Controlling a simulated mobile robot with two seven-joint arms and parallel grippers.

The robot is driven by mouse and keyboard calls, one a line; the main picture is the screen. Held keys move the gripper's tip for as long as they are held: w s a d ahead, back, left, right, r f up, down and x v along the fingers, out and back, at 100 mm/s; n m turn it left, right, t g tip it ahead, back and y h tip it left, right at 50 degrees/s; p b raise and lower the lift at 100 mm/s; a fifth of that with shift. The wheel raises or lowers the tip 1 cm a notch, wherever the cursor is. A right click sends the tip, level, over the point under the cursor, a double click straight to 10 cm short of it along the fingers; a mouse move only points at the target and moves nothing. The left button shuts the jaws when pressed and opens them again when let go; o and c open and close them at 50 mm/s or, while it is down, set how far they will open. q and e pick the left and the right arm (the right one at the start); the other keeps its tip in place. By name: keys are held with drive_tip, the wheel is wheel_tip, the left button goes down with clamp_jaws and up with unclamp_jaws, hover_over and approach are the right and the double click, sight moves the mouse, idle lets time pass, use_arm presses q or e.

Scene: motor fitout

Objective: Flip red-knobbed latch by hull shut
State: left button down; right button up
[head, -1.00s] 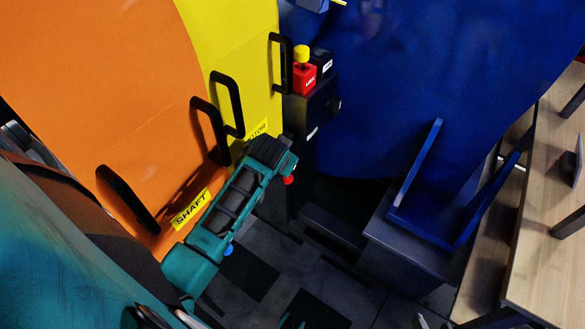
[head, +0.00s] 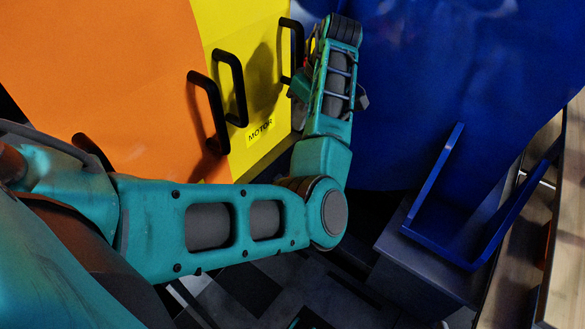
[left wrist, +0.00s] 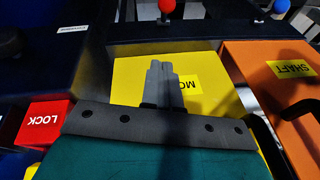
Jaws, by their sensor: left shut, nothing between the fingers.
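The latch's red knob (left wrist: 166,6) stands on a short dark stem at the top edge of the left wrist view, beyond the yellow motor block. Whether the latch is open or shut cannot be told. My left gripper (left wrist: 161,67) is shut and empty, in front of the yellow MOTOR face (left wrist: 135,75) and apart from the knob in the picture. In the head view my left arm reaches up beside the large blue hull (head: 440,90), with its hand near the yellow panel's right handle. The red knob is not visible there. My right gripper is not in view.
An orange SHAFT panel (head: 90,80) and a yellow MOTOR panel (head: 265,105) carry black handles (head: 235,85). A blue knob (left wrist: 281,5) and a red LOCK box (left wrist: 42,122) show in the wrist view. A blue bracket (head: 440,185) stands at right.

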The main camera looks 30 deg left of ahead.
use_arm(q)
drive_tip(key=shift+d+r+n, duration=0.35)
drive_tip(key=shift+r+n, duration=0.05)
drive_tip(key=shift+r, duration=0.05)
drive_tip(key=shift+f, duration=0.1)
drive_tip(key=b+x, duration=0.1)
drive_tip(key=x, duration=0.3)
drive_tip(key=d+b+x, duration=0.1)
drive_tip(key=b+x, duration=0.1)
drive_tip(key=x, duration=0.2)
drive_tip(key=d+b+x, duration=0.1)
drive_tip(key=x, duration=0.3)
drive_tip(key=shift+s+f+b, duration=0.25)
drive_tip(key=shift+s+b, duration=0.15)
drive_tip(key=shift+s+d+f, duration=0.1)
drive_tip(key=shift+d+f, duration=0.05)
drive_tip(key=shift+f, duration=0.1)
drive_tip(key=shift+d+f, duration=0.15)
drive_tip(key=shift+f, duration=0.05)
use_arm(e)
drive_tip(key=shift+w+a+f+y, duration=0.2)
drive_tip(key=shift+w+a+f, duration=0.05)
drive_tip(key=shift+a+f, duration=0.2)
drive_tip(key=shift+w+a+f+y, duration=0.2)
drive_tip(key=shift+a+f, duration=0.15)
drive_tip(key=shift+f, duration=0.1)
